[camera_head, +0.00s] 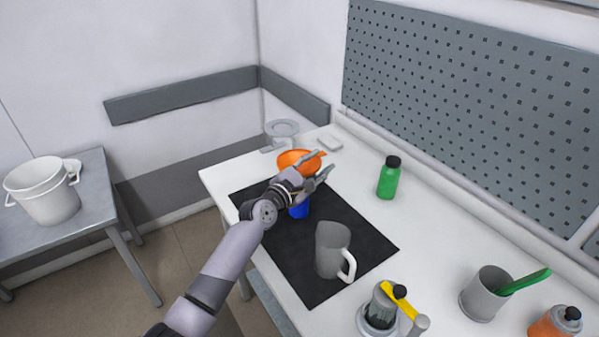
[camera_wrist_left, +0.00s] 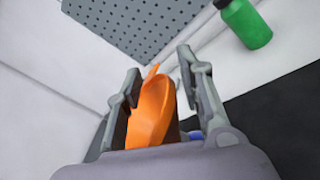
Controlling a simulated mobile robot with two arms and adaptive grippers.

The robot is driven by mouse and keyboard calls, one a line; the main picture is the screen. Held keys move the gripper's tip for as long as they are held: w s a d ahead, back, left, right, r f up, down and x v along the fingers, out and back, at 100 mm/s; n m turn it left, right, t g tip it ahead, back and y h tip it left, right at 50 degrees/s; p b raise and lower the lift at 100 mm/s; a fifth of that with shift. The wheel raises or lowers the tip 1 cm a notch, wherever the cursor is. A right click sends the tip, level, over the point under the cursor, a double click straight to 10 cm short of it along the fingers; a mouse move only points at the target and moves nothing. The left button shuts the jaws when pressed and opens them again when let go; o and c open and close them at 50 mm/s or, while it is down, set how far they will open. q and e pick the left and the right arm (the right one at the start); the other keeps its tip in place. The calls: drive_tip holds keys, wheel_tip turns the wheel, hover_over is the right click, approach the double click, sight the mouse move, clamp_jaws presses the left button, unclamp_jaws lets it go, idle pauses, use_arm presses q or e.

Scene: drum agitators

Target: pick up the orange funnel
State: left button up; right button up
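The orange funnel (camera_head: 290,160) stands toward the far end of the white table, on or near the far edge of the black mat (camera_head: 345,275). In the left wrist view the funnel (camera_wrist_left: 150,115) shows between the two fingers. My left gripper (camera_head: 319,168) is open beside and partly in front of the funnel. In the wrist view my left gripper (camera_wrist_left: 160,85) has its fingers apart, with a gap showing on the right side of the funnel. The funnel's lower part is hidden by the gripper. My right gripper is not in view.
A blue object (camera_head: 299,211) sits just below my left gripper. A green bottle (camera_head: 389,180) is to the right. A scale-like grey item (camera_head: 282,129) is behind. A grey cup (camera_head: 484,296) and yellow-handled device (camera_head: 383,303) stand nearer.

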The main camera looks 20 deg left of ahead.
use_arm(q)
clamp_jaws()
idle(0.5)
